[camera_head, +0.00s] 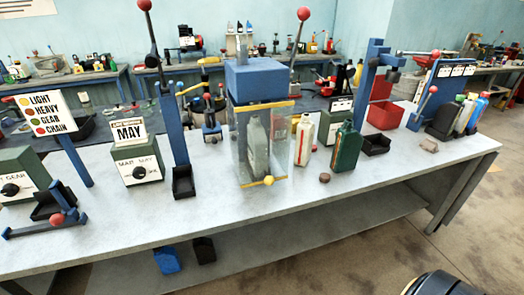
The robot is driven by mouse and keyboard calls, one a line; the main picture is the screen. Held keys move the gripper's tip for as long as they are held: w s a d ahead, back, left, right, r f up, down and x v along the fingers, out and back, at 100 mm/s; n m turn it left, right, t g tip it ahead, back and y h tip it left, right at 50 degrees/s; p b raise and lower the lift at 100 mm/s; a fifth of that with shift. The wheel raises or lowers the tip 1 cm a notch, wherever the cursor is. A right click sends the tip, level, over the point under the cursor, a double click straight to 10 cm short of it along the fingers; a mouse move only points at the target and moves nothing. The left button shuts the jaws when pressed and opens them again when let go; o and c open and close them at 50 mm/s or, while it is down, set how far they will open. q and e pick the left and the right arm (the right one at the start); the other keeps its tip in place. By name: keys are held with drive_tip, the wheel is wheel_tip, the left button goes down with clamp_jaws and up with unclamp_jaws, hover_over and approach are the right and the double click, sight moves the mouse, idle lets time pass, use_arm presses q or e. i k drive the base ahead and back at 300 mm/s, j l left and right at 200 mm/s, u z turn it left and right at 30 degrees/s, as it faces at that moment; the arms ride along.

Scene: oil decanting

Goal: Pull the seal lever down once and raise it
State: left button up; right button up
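Several levers with red knobs stand on the workbench; no readable label tells which one is the seal lever. One raised lever (298,42) rises beside the blue-topped clear-walled station (250,80), its knob up. Another raised lever (151,38) tops the blue post (173,132) to the left. A shorter lever (427,103) leans up at the right by the blue panel (448,82). A low lever with a red knob (57,220) lies at the front left. A grey bottle (255,147) stands inside the clear station. Neither of my grippers shows.
A green bottle (346,147) and a cream bottle (304,140) stand right of the station, with a small brown cap (325,178) in front. A MAY label machine (137,165) and a sign (46,114) stand left. The bench front (215,215) is mostly clear.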

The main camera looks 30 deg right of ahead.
sight(303, 13)
drive_tip(key=z, duration=1.25)
